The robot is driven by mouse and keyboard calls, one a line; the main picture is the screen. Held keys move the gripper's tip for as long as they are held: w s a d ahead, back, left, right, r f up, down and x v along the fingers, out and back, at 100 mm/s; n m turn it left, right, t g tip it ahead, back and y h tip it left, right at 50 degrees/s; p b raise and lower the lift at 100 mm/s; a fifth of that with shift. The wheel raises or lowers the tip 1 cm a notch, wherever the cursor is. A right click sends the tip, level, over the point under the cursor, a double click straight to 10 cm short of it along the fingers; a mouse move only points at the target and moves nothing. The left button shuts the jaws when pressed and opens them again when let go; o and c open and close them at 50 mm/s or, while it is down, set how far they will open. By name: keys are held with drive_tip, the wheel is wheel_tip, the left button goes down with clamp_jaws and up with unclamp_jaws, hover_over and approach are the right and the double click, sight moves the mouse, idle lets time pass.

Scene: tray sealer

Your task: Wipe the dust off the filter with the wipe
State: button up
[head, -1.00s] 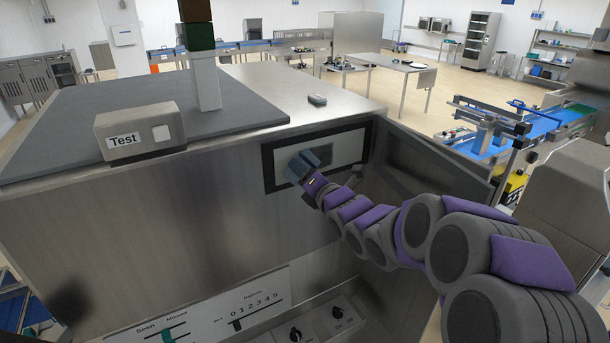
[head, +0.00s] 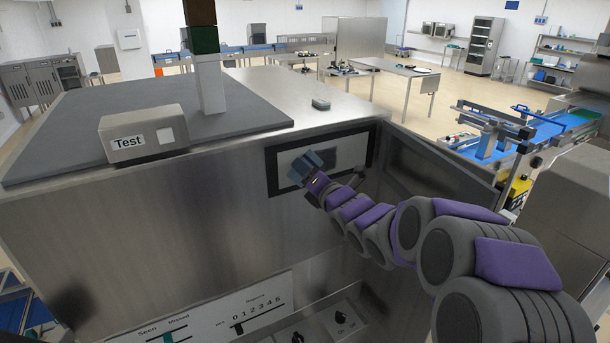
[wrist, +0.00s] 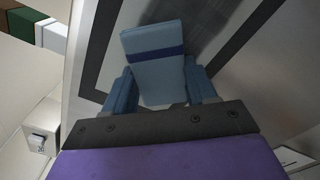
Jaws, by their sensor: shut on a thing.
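The filter (head: 351,152) is a light panel in a black frame, set in the upper right of the steel machine's front. A grey dark patch shows on it in the wrist view (wrist: 203,28). My gripper (head: 306,167) is at the left part of the filter. In the wrist view my gripper (wrist: 163,92) is shut on the wipe (wrist: 152,50), a light blue block with a dark blue band. The wipe lies in front of the filter and hides part of it. I cannot tell whether it touches the panel.
An open door (head: 440,172) stands out to the right of the filter, beside my arm. A box marked Test (head: 141,135) and a small grey object (head: 321,104) are on the machine's top. A control panel (head: 225,312) with sliders and knobs is below.

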sight(325, 162)
drive_tip(key=shift+w+d+p, duration=0.2)
drive_tip(key=shift+w+d, duration=0.8)
drive_tip(key=shift+d, duration=0.45)
drive_tip(key=shift+w+d+p, duration=0.15)
drive_tip(key=shift+w+d, duration=0.8)
drive_tip(key=shift+d, duration=0.45)
drive_tip(key=shift+w+d+p, duration=0.2)
drive_tip(key=shift+w+d, duration=0.8)
drive_tip(key=shift+d, duration=0.45)
drive_tip(key=shift+f, duration=0.1)
drive_tip(key=shift+s+b, duration=0.1)
drive_tip(key=shift+b, duration=0.5)
drive_tip(key=shift+a, duration=0.1)
drive_tip(key=a+b, duration=0.1)
drive_tip(key=s+a+b, duration=0.1)
drive_tip(key=b, duration=0.1)
drive_tip(key=shift+s+a+f, duration=0.1)
drive_tip(key=shift+s+a, duration=0.1)
drive_tip(key=shift+s, duration=0.05)
drive_tip(key=shift+s+a+b, duration=0.25)
drive_tip(key=shift+a+b, duration=0.1)
drive_tip(key=shift+b, duration=0.2)
drive_tip(key=s+a+b, duration=0.4)
drive_tip(key=a+b, duration=0.1)
drive_tip(key=a, duration=0.1)
drive_tip(key=shift+r+b, duration=0.25)
drive_tip(key=shift+b, duration=0.15)
